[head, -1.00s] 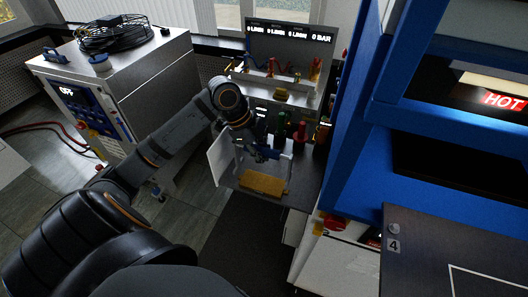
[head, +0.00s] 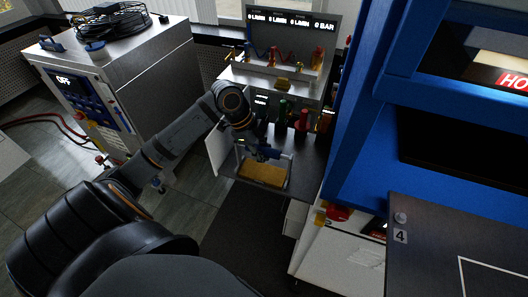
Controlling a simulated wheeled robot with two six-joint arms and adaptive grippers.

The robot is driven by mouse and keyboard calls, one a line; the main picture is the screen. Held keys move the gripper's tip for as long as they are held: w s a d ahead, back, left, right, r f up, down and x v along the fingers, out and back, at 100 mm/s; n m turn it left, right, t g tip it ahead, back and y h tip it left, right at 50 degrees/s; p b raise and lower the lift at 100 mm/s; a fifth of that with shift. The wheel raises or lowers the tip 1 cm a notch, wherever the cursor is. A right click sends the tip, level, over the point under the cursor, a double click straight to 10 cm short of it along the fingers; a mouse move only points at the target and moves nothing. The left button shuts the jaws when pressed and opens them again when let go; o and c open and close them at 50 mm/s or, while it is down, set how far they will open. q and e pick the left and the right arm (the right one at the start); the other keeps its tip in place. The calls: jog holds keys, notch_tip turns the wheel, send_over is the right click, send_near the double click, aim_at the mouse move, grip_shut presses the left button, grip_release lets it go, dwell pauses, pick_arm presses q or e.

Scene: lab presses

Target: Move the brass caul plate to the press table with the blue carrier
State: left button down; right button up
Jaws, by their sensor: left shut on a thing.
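The brass caul plate (head: 262,172) lies flat on a dark shelf below the gauge rig, with a pale edge around it. My left gripper (head: 262,151) is just above its far edge, shut on a blue part that I take to be the handle of the blue carrier (head: 269,154). Most of the carrier is hidden by the gripper or too small to make out. I cannot tell whether the carrier touches the plate. The press table (head: 445,235), dark with a white outline and a "4" tag, is at the lower right. My right gripper is not in view.
The blue press frame (head: 365,130) stands between the shelf and the press table. A white upright panel (head: 213,152) is left of the plate. Coloured bottles (head: 301,122) stand behind it. A steel cabinet (head: 130,75) is at the left.

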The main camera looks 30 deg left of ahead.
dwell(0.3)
pick_arm(q)
jog(key=shift+r, duration=0.1)
jog(key=shift+p, duration=0.35)
dwell(0.4)
jog(key=shift+s+f, duration=0.1)
jog(key=shift+f, duration=0.65)
dwell(1.0)
jog(key=shift+r, duration=0.1)
